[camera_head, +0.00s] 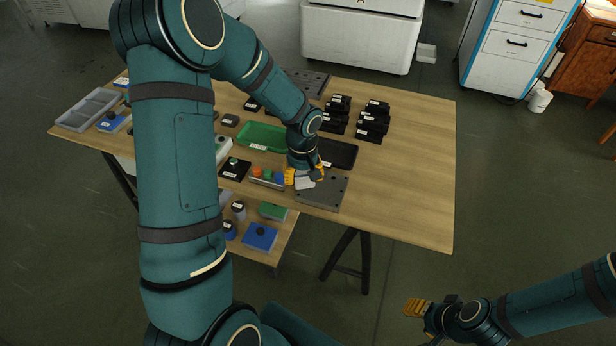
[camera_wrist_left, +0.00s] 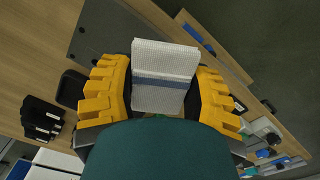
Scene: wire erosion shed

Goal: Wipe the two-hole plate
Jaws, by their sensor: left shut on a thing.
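The two-hole plate (camera_head: 326,194) is a flat grey plate at the front edge of the wooden table. It also shows in the left wrist view (camera_wrist_left: 112,28), with dark holes near its edge. My left gripper (camera_head: 303,177) is over the plate's left side, its yellow fingers shut on a folded white cloth with a blue-grey stripe (camera_wrist_left: 165,75). The cloth (camera_head: 304,183) looks to be at or just above the plate; contact is hidden. My right gripper (camera_head: 418,308) is low at the right, away from the table; its finger opening is unclear.
A dark tray (camera_head: 342,154) lies just behind the plate. A green tray (camera_head: 262,136) and a holder with coloured items (camera_head: 266,180) are to the left. Several black blocks (camera_head: 373,122) stand behind. The table's right side (camera_head: 420,170) is clear.

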